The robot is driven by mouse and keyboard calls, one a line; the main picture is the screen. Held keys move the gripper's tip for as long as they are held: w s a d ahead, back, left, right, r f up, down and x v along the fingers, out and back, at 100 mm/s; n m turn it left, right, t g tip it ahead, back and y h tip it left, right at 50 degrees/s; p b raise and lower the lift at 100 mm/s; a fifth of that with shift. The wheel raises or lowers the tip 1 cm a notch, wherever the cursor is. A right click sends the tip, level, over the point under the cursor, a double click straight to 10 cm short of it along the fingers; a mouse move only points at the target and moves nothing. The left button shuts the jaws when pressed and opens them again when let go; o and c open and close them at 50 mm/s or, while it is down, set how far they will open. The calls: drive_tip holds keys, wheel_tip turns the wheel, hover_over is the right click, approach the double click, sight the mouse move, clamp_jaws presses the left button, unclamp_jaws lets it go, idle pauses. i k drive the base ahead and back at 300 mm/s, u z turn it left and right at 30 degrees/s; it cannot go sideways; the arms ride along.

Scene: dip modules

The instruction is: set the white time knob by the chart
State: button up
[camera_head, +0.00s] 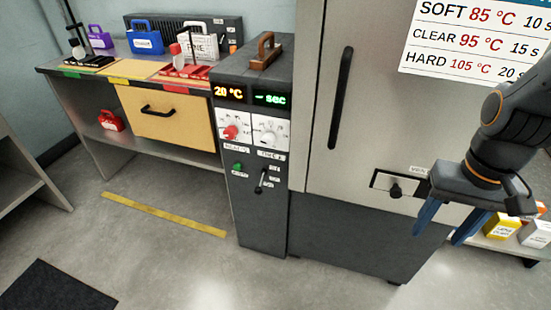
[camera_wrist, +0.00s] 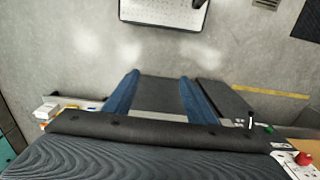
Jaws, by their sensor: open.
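The white time knob (camera_head: 267,136) is on a white plate on the dark control cabinet (camera_head: 262,215), right of the red heat knob (camera_head: 231,132). Above them, displays read 20 °C in orange (camera_head: 229,92) and "- sec" in green (camera_head: 271,99). The chart (camera_head: 475,42) at upper right lists SOFT 85 °C, CLEAR 95 °C and HARD 105 °C, with 10, 15 and 20 s. My gripper (camera_head: 440,236) has two blue fingers, open and empty, well to the right of the knobs. The fingers also show in the wrist view (camera_wrist: 160,80), where I cannot make out the white knob.
A tall steel cabinet (camera_head: 375,100) with a black handle stands between the control cabinet and my arm; a small knob (camera_head: 395,190) sticks out of it. A workbench with a yellow drawer (camera_head: 170,118) is at left. Small boxes (camera_head: 503,225) sit at right.

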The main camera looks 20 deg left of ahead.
sight(267, 139)
drive_tip(key=u, duration=1.2)
drive_tip(key=i, duration=0.1)
